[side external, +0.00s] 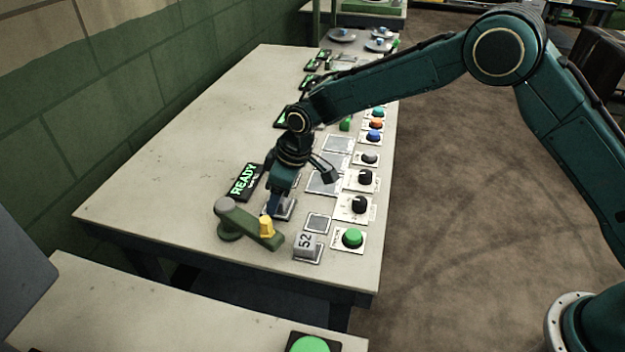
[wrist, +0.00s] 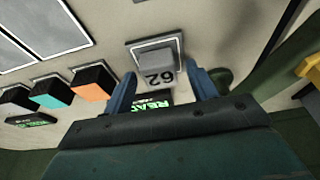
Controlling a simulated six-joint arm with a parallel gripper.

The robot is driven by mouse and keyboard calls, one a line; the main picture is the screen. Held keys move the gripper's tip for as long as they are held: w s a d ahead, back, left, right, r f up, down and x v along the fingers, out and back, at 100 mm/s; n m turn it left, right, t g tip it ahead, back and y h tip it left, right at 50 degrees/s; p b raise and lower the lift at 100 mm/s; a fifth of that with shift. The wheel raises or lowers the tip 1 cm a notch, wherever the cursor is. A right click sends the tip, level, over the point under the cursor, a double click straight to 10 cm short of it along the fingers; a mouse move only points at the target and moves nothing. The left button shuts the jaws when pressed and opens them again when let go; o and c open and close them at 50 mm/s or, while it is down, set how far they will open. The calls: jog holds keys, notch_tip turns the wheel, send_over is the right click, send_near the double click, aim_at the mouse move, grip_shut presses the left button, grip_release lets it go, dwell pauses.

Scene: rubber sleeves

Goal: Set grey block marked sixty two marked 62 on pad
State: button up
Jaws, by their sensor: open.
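The grey block marked 62 (wrist: 158,70) sits on a light square plate (wrist: 134,46) in the wrist view. My gripper (wrist: 163,78) is open, with its blue fingers to either side of the block's near end; I cannot tell whether they touch it. In the side view my gripper (side external: 271,207) is low over a plate (side external: 288,210) and mostly hides the block there. A similar grey block marked 52 (side external: 305,242) sits on another plate nearer the table's front.
A green lever arm with a yellow knob (side external: 266,226) stands close to my gripper. A READY display (side external: 243,182) lies behind. A green button (side external: 352,237) and several black knobs line the right edge. Orange (wrist: 93,83) and teal (wrist: 51,93) blocks show in the wrist view.

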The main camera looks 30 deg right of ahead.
jog(key=shift+r, duration=0.1)
jog(key=v, duration=1.2)
dwell(0.4)
jog(key=s+d+r+m+t, duration=0.2)
jog(key=s+d+r+m, duration=0.2)
jog(key=s+d+r, duration=1.05)
jog(key=s+d+f+m, duration=0.1)
jog(key=s+d, duration=0.2)
jog(key=s, duration=0.3)
jog(key=s+d+f+m+h, duration=0.1)
jog(key=s+d+m, duration=0.1)
jog(key=s, duration=0.5)
jog(key=s+d+m+t+h, duration=0.1)
jog(key=s+d+m, duration=0.1)
jog(key=s+d, duration=0.3)
jog(key=shift+s+f, duration=0.4)
jog(key=shift+s, duration=0.8)
